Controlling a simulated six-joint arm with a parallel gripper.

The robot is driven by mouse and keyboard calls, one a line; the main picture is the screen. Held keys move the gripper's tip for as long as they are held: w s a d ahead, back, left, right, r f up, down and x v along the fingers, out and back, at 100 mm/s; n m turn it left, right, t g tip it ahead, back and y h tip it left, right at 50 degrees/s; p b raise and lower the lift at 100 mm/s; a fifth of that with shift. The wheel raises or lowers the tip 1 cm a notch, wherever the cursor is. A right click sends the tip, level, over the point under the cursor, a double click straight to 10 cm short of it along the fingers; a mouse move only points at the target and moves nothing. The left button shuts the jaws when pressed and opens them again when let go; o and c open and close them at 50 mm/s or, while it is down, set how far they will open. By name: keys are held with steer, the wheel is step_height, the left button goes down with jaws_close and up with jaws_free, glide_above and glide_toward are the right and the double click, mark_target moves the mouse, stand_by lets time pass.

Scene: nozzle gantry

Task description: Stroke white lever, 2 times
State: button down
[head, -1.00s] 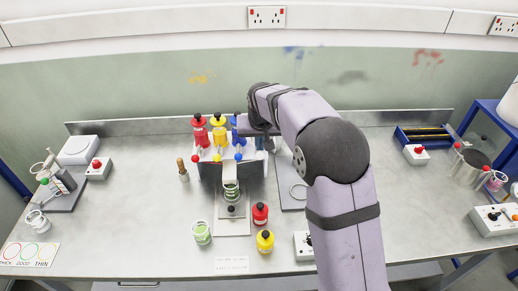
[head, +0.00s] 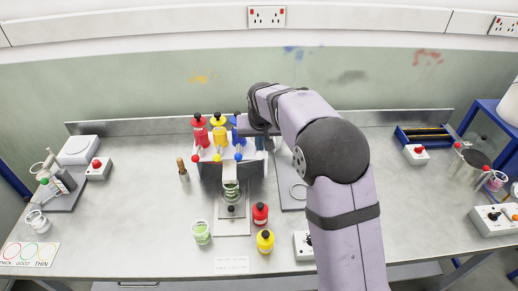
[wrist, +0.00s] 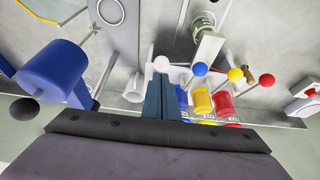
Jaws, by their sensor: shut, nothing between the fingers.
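The white lever's ball end (wrist: 161,64) shows in the wrist view, just beyond my fingertips. My gripper (wrist: 161,84) is shut and empty, its two blue-grey fingers together. The tips are very close to the white ball; I cannot tell whether they touch. In the head view my wrist and arm hide most of the white lever's side of the gantry. The blue (wrist: 200,69), yellow (wrist: 235,74) and red (wrist: 267,80) lever balls stand in a row beside it. A cup with green contents (head: 231,190) stands under the nozzle.
Red (head: 200,131) and yellow (head: 219,129) bottles stand on the gantry, with a blue one beside them. Loose red (head: 260,213) and yellow (head: 265,240) bottles and another green cup (head: 201,232) stand in front.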

mark_target(260, 155)
steer(key=shift+f, duration=0.2)
steer(key=shift+f+b, duration=1.9)
steer(key=shift+f, duration=0.65)
steer(key=shift+r, duration=0.1)
steer(key=shift+r+p, duration=2.15)
steer(key=shift+r, duration=0.55)
steer(key=shift+f, duration=0.2)
steer(key=shift+f+b, duration=1.9)
steer(key=shift+f, duration=0.65)
steer(key=shift+r, duration=0.15)
steer(key=shift+r+p, duration=2.1)
steer(key=shift+r, duration=0.5)
